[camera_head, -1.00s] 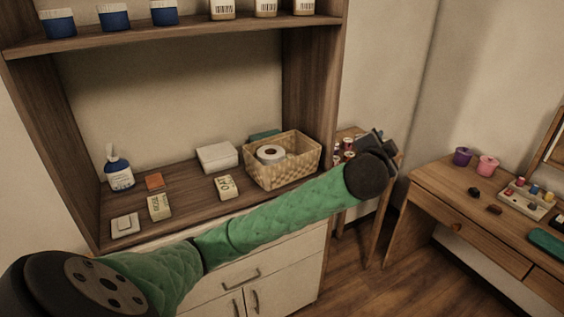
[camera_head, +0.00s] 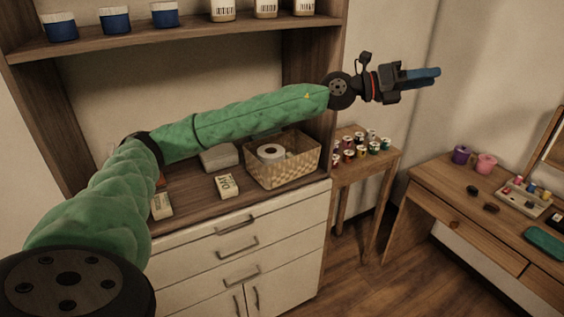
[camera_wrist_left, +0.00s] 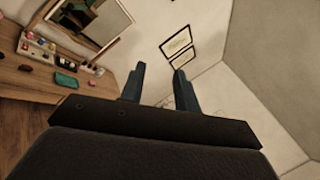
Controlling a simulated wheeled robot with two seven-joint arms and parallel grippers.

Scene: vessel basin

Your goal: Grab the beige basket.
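The beige woven basket (camera_head: 285,172) stands on the counter of the wooden shelf unit, at its right end. A white paper roll (camera_head: 270,152) sits inside it. My left arm reaches across above the basket and hides part of its back rim. My left gripper (camera_head: 436,75) is up and to the right of the basket, well apart from it, pointing right. In the left wrist view its two blue fingers (camera_wrist_left: 160,85) stand apart with nothing between them. The basket does not show in the left wrist view. My right gripper is not seen.
Left of the basket are a small labelled box (camera_head: 227,186) and a white box (camera_head: 219,157). A small table (camera_head: 345,160) with several jars stands right of the unit. A desk (camera_head: 440,190) with cups and a tray is farther right. The upper shelf (camera_head: 190,36) holds several jars.

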